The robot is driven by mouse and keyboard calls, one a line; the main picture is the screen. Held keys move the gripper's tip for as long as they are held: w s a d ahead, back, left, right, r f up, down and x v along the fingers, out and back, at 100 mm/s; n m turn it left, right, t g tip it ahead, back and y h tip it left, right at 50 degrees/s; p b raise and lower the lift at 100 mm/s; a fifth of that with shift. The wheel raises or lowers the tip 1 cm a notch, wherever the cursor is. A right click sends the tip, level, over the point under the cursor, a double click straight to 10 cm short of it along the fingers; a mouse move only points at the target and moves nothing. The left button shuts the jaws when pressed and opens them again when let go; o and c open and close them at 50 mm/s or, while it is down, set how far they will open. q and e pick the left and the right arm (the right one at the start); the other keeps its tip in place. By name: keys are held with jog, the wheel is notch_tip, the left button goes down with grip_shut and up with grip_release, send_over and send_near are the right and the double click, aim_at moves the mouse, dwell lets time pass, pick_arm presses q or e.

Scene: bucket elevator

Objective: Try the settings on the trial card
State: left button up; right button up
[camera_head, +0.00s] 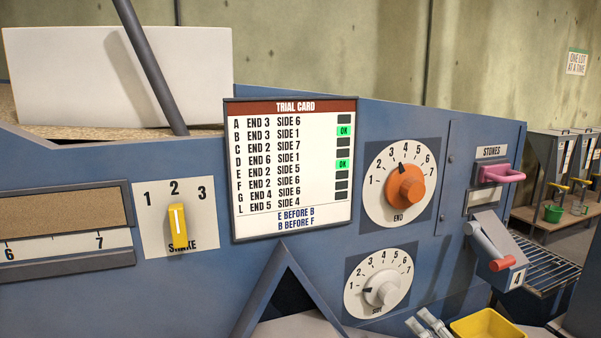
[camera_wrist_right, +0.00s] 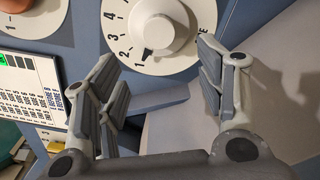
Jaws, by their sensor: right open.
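The trial card (camera_head: 292,225) lists END and SIDE settings by letter; rows B and E show green OK marks, and the other marks are dark. Its foot reads "E before B" and "B before F". Row B reads END 3, SIDE 1. The orange END knob (camera_head: 405,186) has its pointer between 3 and 4, close to 3. The white SIDE knob (camera_head: 380,294) points at 1; it also shows in the right wrist view (camera_wrist_right: 165,28). My right gripper (camera_head: 430,322) is open, its fingertips (camera_wrist_right: 165,70) in front of and below the SIDE knob, apart from it. My left gripper is out of view.
A yellow SHAKE lever (camera_head: 178,228) stands at 2. A yellow bin (camera_head: 487,325) sits below. A slanted bar (camera_head: 150,67) crosses the upper left.

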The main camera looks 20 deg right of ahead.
jog(key=w+a+r+n+g+y+b, duration=0.1)
jog(key=w+a+r+n+y, duration=0.25)
jog(key=r, duration=0.35)
jog(key=w+a+r+n+y+b, duration=0.1)
jog(key=w+a+r+n+y, duration=0.15)
jog(key=a+r+n, duration=0.35)
jog(key=t+h+p, duration=0.1)
jog(key=h, duration=0.5)
send_near(418, 191)
jog(key=shift+n, duration=0.45)
jog(key=shift+w+a+r, duration=0.1)
jog(key=shift+w+a, duration=0.05)
jog(key=shift+w, duration=1.1)
jog(key=shift+w+a+r, duration=0.1)
jog(key=shift+w+a, duration=0.05)
jog(key=shift+w, duration=1.1)
jog(key=shift+w+f, duration=0.1)
jog(key=shift+w, duration=0.1)
jog(key=shift+w+a+p, duration=0.1)
jog(key=shift+w+p, duration=0.2)
jog(key=shift+w, duration=0.8)
jog(key=shift+w+a, duration=0.1)
jog(key=shift+w, duration=1.25)
